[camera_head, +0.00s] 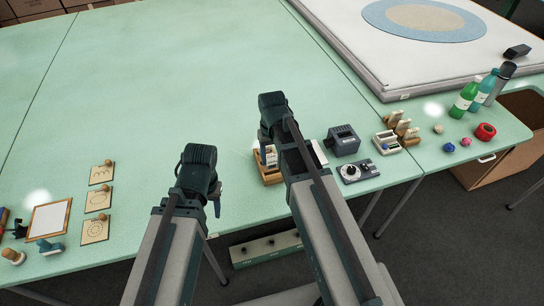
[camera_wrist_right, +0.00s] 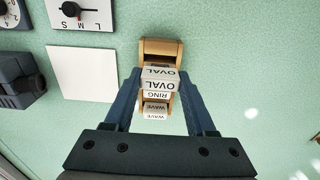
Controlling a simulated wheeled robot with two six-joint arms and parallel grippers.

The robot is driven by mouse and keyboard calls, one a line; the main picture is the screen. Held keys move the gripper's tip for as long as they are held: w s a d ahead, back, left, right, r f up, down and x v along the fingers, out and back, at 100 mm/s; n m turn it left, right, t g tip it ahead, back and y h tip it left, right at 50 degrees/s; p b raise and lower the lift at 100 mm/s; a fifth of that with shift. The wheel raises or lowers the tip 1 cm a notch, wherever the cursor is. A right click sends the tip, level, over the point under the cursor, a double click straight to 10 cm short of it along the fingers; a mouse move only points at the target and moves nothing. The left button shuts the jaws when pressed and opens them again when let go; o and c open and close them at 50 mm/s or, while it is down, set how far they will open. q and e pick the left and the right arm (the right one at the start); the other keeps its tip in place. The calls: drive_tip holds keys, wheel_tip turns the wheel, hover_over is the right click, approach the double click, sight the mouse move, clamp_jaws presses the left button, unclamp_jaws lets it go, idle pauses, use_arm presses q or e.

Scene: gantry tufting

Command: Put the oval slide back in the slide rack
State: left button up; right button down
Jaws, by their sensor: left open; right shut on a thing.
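The oval slide (camera_wrist_right: 160,80), a pale block marked OVAL, is between the fingers of my right gripper (camera_wrist_right: 157,84), which is shut on it. The wooden slide rack (camera_wrist_right: 160,47) is directly under it in the right wrist view, with slides marked RING (camera_wrist_right: 157,95) and WAVE (camera_wrist_right: 157,107) in line. I cannot tell whether the oval slide is seated or just above its slot. In the head view the rack (camera_head: 268,177) is partly hidden by my right arm. My left gripper (camera_head: 216,199) is open, left of the rack, away from it.
A dark grey device (camera_head: 342,140) and a dial box (camera_head: 358,171) stand right of the rack, beside a white card (camera_wrist_right: 83,74). Wooden pattern cards (camera_head: 97,199) and a framed board (camera_head: 49,218) lie at far left. The table's middle is clear.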

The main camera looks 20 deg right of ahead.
use_arm(q)
drive_tip(key=shift+f+b, duration=2.2)
drive_tip(key=shift+f, duration=0.25)
use_arm(e)
drive_tip(key=shift+f, duration=2.45)
drive_tip(key=shift+c, duration=0.7)
unclamp_jaws()
use_arm(q)
drive_tip(key=shift+r, duration=0.15)
use_arm(e)
drive_tip(key=shift+r, duration=0.15)
wheel_tip(320, 180, up, 14)
drive_tip(key=p, duration=1.4)
use_arm(q)
wheel_tip(320, 180, up, 14)
drive_tip(key=shift+f, duration=0.2)
use_arm(e)
drive_tip(key=shift+f, duration=0.2)
